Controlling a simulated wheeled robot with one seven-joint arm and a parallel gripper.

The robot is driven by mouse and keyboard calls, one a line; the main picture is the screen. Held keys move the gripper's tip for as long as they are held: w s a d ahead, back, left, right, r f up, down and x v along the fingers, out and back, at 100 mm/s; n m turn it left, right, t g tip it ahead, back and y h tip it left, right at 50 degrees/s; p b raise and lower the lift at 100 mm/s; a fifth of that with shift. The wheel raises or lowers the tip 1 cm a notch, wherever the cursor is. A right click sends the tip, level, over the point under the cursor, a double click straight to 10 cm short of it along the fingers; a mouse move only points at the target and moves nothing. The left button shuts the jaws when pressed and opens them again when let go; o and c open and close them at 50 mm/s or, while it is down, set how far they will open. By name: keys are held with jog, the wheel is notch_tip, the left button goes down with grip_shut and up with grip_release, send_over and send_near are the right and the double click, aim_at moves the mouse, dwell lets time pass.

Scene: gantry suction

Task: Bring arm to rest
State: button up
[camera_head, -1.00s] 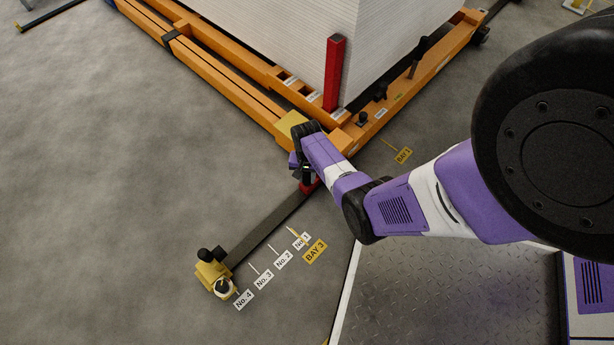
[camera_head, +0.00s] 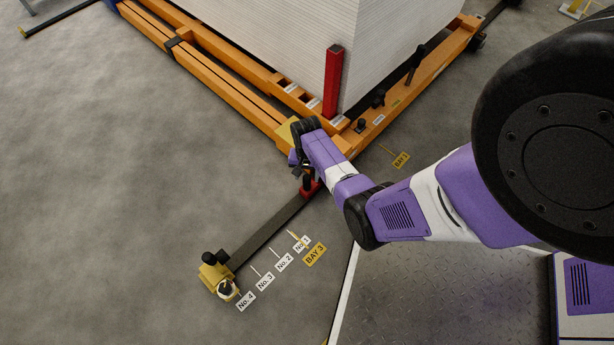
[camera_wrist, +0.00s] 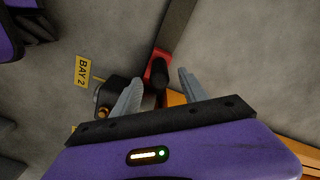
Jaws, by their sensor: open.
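My arm reaches left from the right side of the head view, and my gripper (camera_head: 302,168) points down over the dark rail (camera_head: 265,232). In the wrist view, its two grey fingers (camera_wrist: 160,78) are spread apart with nothing held. A red block (camera_head: 312,189) with a black knob (camera_head: 307,181) sits on the rail just below the gripper. In the wrist view the black knob (camera_wrist: 158,82) shows between the fingers, apart from both. The wrist view does not make its depth below the fingertips clear.
An orange frame (camera_head: 225,85) carries a tall white stack (camera_head: 290,40), with a red post (camera_head: 333,80) at its corner. A yellow end stop (camera_head: 214,275) closes the rail's near end. Floor at left is clear.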

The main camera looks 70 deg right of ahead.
jog(key=shift+r+p, duration=0.4)
jog(key=shift+r, duration=0.75)
